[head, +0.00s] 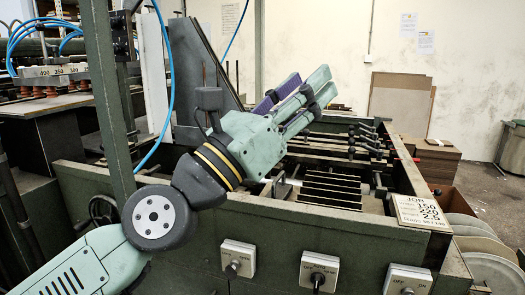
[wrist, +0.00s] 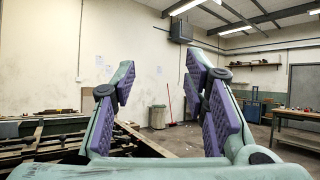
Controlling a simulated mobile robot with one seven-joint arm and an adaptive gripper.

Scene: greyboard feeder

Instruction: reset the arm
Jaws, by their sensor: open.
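My arm reaches in from the lower left in the head view, with my gripper (head: 300,97) raised over the green feeder machine (head: 170,190). The gripper points up and to the right. In the wrist view my gripper (wrist: 160,95) shows its two fingers with purple pads standing wide apart. Nothing is between the pads, only the room behind them. The gripper touches nothing that I can see.
Switch boxes (head: 319,271) line the machine's front, and a job card (head: 422,212) sits at its right corner. Dark slats (head: 330,188) lie inside the machine. Boards (head: 400,102) lean on the back wall. The wrist view shows a bin (wrist: 157,117) and a bench (wrist: 297,127).

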